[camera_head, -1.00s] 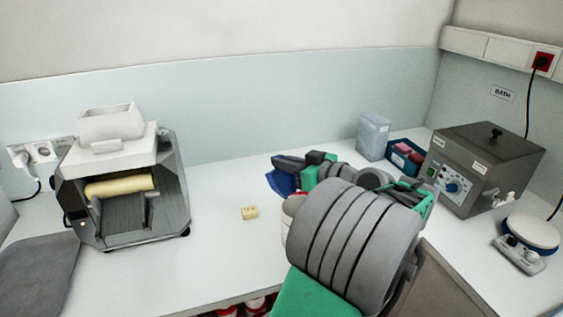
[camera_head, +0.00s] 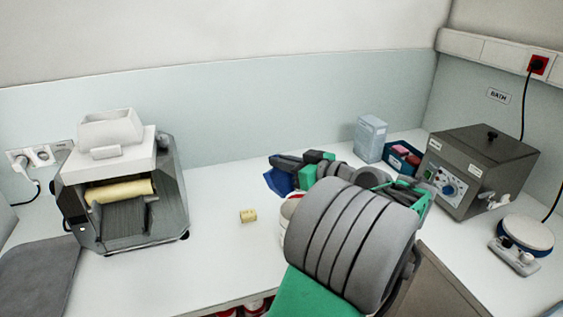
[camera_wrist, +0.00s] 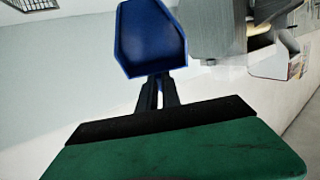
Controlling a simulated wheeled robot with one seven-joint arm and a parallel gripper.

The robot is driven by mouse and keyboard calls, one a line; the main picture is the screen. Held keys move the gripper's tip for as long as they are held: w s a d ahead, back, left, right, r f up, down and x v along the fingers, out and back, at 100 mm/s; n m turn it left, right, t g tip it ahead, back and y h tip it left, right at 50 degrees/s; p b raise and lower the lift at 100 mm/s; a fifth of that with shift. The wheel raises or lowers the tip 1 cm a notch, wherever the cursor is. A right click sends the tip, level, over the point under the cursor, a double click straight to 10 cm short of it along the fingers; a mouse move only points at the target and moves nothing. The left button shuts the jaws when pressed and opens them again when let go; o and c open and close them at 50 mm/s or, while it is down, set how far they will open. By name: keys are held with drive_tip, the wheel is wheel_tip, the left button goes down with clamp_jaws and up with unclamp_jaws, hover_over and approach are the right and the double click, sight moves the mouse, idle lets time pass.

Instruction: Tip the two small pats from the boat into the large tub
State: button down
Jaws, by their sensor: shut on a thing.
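My gripper (camera_wrist: 158,88) is shut on the blue boat (camera_wrist: 150,38), and the boat's inside shows no pats in the wrist view. In the head view the boat (camera_head: 278,183) is tilted above the counter, partly hidden by my gripper (camera_head: 289,168). A pale yellow block (camera_head: 248,215), which looks like pat material, lies on the counter left of my arm; I cannot tell whether it is one pat or two. A white tub with a red band (camera_head: 290,208) stands mostly hidden behind my arm. Whether anything lies in it cannot be seen.
A grey roller mill (camera_head: 125,205) with a yellow roll stands at the left. A pale box (camera_head: 369,140), a blue bin (camera_head: 402,158), a grey bath (camera_head: 480,172) and a round-topped device (camera_head: 525,236) stand at the right.

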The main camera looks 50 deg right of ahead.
drive_tip(key=shift+r+p, duration=0.5)
drive_tip(key=shift+r, duration=0.35)
drive_tip(key=shift+f, duration=0.1)
drive_tip(key=shift+w+r+g+p, duration=0.15)
drive_tip(key=shift+r+g+p, duration=0.55)
drive_tip(key=shift+p, duration=0.4)
drive_tip(key=r+g+p, duration=0.1)
drive_tip(key=g+p, duration=0.1)
drive_tip(key=p, duration=0.1)
drive_tip(key=w+r+g+p, duration=0.1)
drive_tip(key=g+p, duration=0.1)
drive_tip(key=p, duration=0.1)
drive_tip(key=shift+w, duration=0.1)
drive_tip(key=g+p, duration=0.1)
drive_tip(key=r+g+p, duration=0.1)
drive_tip(key=p, duration=0.1)
drive_tip(key=w+g+p, duration=0.1)
drive_tip(key=shift+a+r+g, duration=0.1)
drive_tip(key=shift+r+g, duration=0.15)
drive_tip(key=shift+g, duration=0.15)
drive_tip(key=shift+w+g, duration=0.35)
drive_tip(key=shift+g, duration=0.75)
drive_tip(key=shift+s, duration=0.1)
